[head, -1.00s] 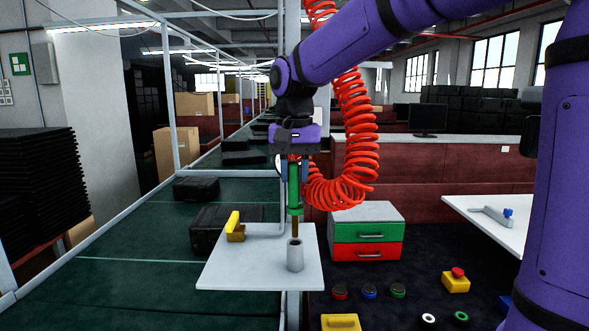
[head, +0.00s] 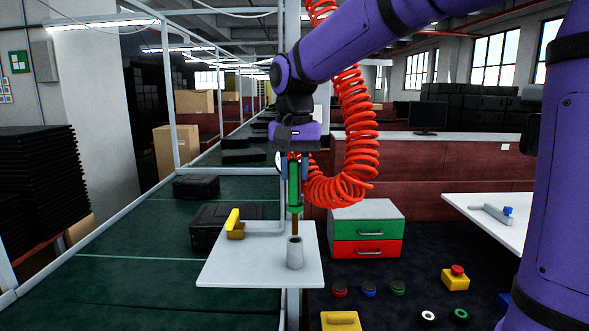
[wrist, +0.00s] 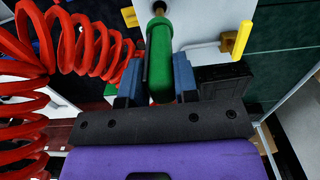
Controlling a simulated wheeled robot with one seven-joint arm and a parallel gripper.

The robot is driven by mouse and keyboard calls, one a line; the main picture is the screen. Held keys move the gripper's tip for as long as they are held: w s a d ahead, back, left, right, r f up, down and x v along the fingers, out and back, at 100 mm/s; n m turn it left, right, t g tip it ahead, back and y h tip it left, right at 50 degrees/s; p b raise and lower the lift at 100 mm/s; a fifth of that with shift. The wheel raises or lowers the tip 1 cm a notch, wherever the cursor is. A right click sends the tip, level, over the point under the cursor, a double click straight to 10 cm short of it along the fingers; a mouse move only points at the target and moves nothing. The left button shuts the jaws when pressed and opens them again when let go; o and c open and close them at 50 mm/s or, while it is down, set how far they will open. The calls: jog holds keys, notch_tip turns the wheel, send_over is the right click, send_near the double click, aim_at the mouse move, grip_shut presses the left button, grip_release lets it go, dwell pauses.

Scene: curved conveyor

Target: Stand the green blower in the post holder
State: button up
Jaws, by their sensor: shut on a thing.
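My gripper (head: 295,172) is shut on the green blower (head: 294,188), which hangs upright with its brass-coloured nozzle pointing down. In the wrist view the blower (wrist: 160,55) lies between the two blue fingers. The grey post holder (head: 295,254) is a short upright cylinder on a small white shelf. The nozzle tip is at or just above the holder's mouth in the head view; I cannot tell whether it is inside. The holder is not clearly seen in the wrist view.
A yellow-handled tool (head: 234,224) sits on the white shelf (head: 225,272), left of the holder. A red coiled hose (head: 357,130) hangs close to the gripper's right. A drawer box (head: 367,230) stands to the right. Black cases (head: 215,225) lie on the green conveyor (head: 150,285).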

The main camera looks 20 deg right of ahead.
aim_at(294, 201)
jog(key=shift+f, duration=3.5)
jog(key=o, duration=1)
notch_tip(294, 201, up, 11)
jog(key=shift+f, duration=0.15)
jog(key=s+d+f+n+t, duration=0.1)
jog(key=s+d+f, duration=0.1)
jog(key=s, duration=0.5)
jog(key=s+d+f+n+t, duration=0.2)
jog(key=s, duration=0.6)
jog(key=s+d+f+n+t, duration=0.1)
jog(key=s+d+f+t, duration=0.1)
jog(key=s, duration=0.6)
jog(key=shift+d+f+n, duration=0.3)
jog(key=shift+d+f, duration=0.05)
jog(key=shift+d, duration=0.15)
